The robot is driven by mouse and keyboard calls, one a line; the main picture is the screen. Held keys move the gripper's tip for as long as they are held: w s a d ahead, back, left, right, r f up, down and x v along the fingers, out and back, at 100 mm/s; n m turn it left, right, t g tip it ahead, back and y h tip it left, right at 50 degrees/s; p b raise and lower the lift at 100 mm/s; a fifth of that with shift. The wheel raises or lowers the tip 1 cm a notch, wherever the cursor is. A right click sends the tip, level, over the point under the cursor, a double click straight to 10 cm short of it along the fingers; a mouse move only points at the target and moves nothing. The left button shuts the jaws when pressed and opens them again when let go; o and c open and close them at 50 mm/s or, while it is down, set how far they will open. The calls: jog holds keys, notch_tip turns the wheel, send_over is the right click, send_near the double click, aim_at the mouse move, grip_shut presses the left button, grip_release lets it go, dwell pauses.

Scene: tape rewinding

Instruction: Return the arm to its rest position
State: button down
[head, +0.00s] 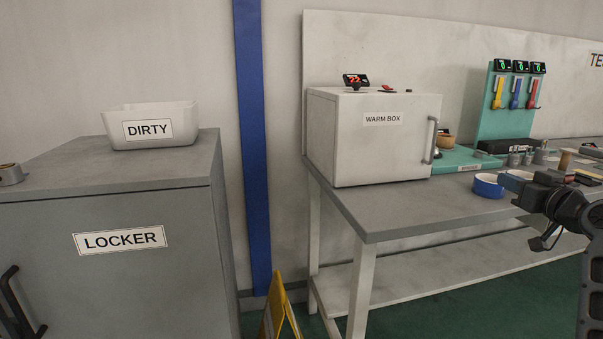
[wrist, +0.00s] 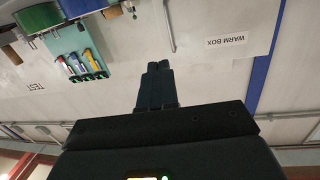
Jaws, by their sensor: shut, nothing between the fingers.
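My gripper (head: 522,185) shows at the right edge of the head view, at the end of my black arm, in front of the workbench. Its fingers point left. In the wrist view my gripper (wrist: 159,66) is shut, with its two dark fingers together and nothing between them. The wrist picture is upside down. In it the WARM BOX label (wrist: 226,41) lies to the right of the fingers and the teal tool panel (wrist: 75,50) to the left.
The grey locker (head: 110,265) bears a white DIRTY bin (head: 180,140). A yellow floor sign (head: 277,315) stands between them.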

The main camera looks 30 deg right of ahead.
jog(key=s+a+f+g+p, duration=0.1)
jog(key=s+a+f+p, duration=0.1)
jog(key=a+f, duration=1.2)
jog(key=s+a+f+g+y+p, duration=0.1)
jog(key=s+a+f, duration=0.1)
jog(key=s+a, duration=0.35)
jog(key=s+a+f+p, duration=0.1)
jog(key=s+a+f, duration=0.15)
jog(key=a, duration=0.55)
jog(key=s+a+r+n+y+p, duration=0.1)
jog(key=s+a+n+y+p, duration=0.1)
jog(key=s+a, duration=1)
jog(key=s+a+r+n+y+p, duration=0.1)
jog(key=s+a+r, duration=0.2)
jog(key=s, duration=0.3)
jog(key=s+a+r+n+y, duration=0.1)
jog(key=s+a+r+y, duration=0.1)
jog(key=s+r, duration=0.3)
jog(key=shift+s+a+r+n+t+p, duration=0.35)
jog(key=shift+s+a, duration=0.2)
jog(key=shift+a, duration=0.35)
jog(key=shift+f, duration=0.1)
